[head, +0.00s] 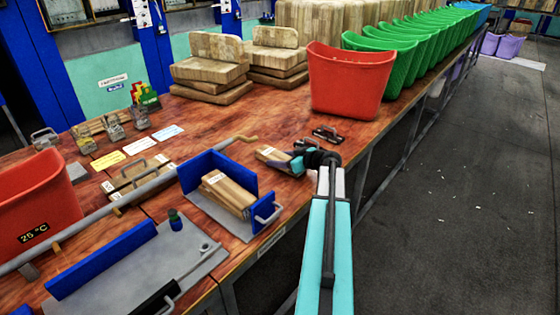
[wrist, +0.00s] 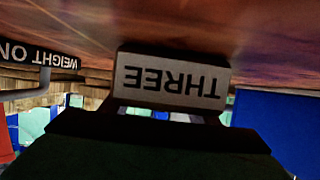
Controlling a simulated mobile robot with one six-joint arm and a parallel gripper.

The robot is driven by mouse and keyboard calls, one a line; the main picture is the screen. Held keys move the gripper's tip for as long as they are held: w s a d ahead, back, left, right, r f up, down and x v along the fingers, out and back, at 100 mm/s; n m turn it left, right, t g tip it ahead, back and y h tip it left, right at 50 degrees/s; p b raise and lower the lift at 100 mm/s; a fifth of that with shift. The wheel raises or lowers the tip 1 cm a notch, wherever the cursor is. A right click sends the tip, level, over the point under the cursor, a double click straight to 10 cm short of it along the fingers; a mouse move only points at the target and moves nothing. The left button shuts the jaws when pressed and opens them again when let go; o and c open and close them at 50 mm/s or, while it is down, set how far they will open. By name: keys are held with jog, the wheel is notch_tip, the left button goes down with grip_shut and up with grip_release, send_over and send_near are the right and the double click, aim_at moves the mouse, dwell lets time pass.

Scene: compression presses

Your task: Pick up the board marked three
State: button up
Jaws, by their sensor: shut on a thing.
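The board marked THREE (wrist: 172,80) faces the wrist view, its lettering upside down. In the head view it is a small light wooden board (head: 272,154) at the table's right side. My gripper (head: 298,160) is shut on this board, with its fingers partly covering it. I cannot tell whether the board touches the table or is just above it. A dark part of my gripper fills the bottom of the wrist view.
A blue-sided tray (head: 197,172) with wooden boards (head: 228,192) stands left of my gripper. A dark handled piece (head: 326,135) lies just behind it. A red bin (head: 348,82) stands beyond, with green bins (head: 398,62) in a row. The floor at right is open.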

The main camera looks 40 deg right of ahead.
aim_at(280, 158)
jog(key=shift+r, duration=0.15)
jog(key=shift+r+b, duration=0.55)
jog(key=shift+r, duration=0.95)
jog(key=shift+s+a+r, duration=0.1)
jog(key=shift+s+a, duration=0.15)
jog(key=s+a, duration=0.3)
jog(key=s+a+b, duration=0.1)
jog(key=s+a, duration=0.2)
jog(key=s+a+r+b, duration=0.1)
jog(key=s+a, duration=0.1)
jog(key=a, duration=0.1)
jog(key=shift+s+r, duration=0.1)
jog(key=shift+s, duration=0.3)
jog(key=shift+s+r, duration=0.1)
jog(key=shift+r, duration=0.1)
jog(key=shift+p, duration=0.7)
jog(key=shift+s+r+p, duration=0.1)
jog(key=shift+p, duration=1.15)
jog(key=p, duration=0.3)
jog(key=shift+s+a, duration=0.15)
jog(key=shift+a, duration=0.1)
jog(key=s+a+p, duration=0.1)
jog(key=p, duration=0.5)
